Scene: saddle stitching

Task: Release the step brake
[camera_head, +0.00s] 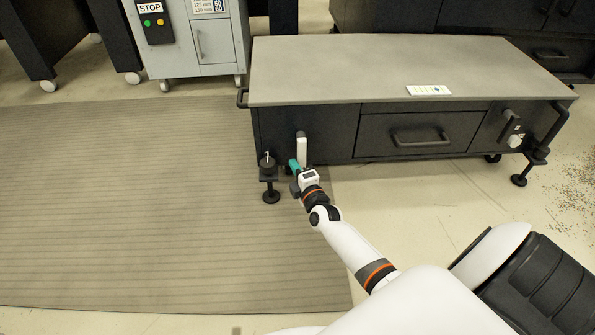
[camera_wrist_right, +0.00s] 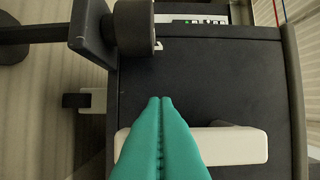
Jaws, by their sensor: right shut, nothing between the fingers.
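A white upright handle (camera_head: 301,148) stands on the dark front of the workbench, near its left end; it also shows in the right wrist view as a white bar (camera_wrist_right: 235,146). My right gripper (camera_head: 293,164) is at the handle's lower part. Its green fingers (camera_wrist_right: 160,100) are shut with nothing between them and overlap the bar in the wrist view; I cannot tell whether they touch it. A small white piece with a black end (camera_wrist_right: 92,100) shows at the bench's lower edge. I cannot tell which part is the step brake. My left gripper is out of view.
A black levelling foot with a round knob (camera_head: 268,165) stands just left of my gripper; the knob shows close by in the wrist view (camera_wrist_right: 133,28). The grey-topped bench (camera_head: 380,65) has a drawer. A ribbed mat (camera_head: 130,200) covers the floor at left.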

